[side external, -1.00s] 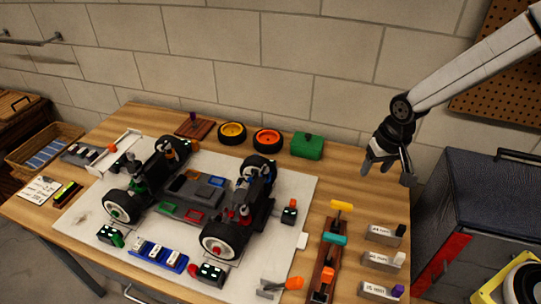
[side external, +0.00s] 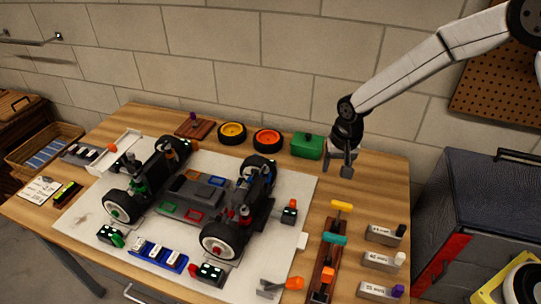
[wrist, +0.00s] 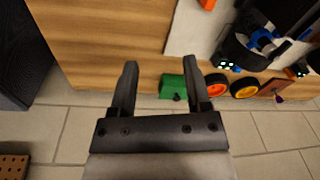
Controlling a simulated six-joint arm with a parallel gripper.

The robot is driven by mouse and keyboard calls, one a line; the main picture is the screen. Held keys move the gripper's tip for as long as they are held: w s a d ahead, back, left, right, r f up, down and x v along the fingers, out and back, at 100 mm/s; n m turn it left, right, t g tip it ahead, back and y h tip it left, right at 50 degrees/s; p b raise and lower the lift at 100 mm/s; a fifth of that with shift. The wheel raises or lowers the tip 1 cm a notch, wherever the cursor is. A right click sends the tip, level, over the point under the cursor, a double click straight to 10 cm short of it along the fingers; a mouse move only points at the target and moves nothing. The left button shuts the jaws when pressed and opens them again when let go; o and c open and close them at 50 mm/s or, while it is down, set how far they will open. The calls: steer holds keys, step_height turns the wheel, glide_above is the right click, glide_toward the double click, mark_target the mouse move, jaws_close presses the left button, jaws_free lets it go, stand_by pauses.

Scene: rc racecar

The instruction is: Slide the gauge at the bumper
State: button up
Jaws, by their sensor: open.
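My gripper (side external: 343,170) hangs above the table's back right part, to the right of the green box. Its jaws are open and empty; in the wrist view both fingers (wrist: 158,75) are apart, with wood beyond them. The car chassis (side external: 185,210) stands on the white mat. I cannot tell for sure which part is the bumper.
The green box (side external: 308,146) and wheels with orange (side external: 268,140) and yellow (side external: 232,132) rims stand along the back edge. A tool rack (side external: 326,262) with coloured handles lies left of the gauges. A dark cabinet (side external: 465,215) stands to the right. Bare wood lies below my gripper.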

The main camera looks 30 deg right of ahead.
mark_target(293, 201)
steer(key=w+a+f+m, duration=0.1)
steer(key=w+a+f, duration=0.1)
steer(key=f, duration=0.1)
steer(key=w+a+f+m, duration=0.1)
steer(key=w+a+f, duration=0.1)
steer(key=a+f, duration=0.1)
steer(key=w+a+f+m+g, duration=0.1)
steer(key=w+a+f, duration=0.1)
steer(key=f, duration=0.2)
steer(key=shift+w+a+m, duration=0.25)
steer(key=shift+w+m, duration=0.05)
steer(key=shift+w, duration=0.05)
steer(key=shift+f, duration=3.85)
jaws_close()
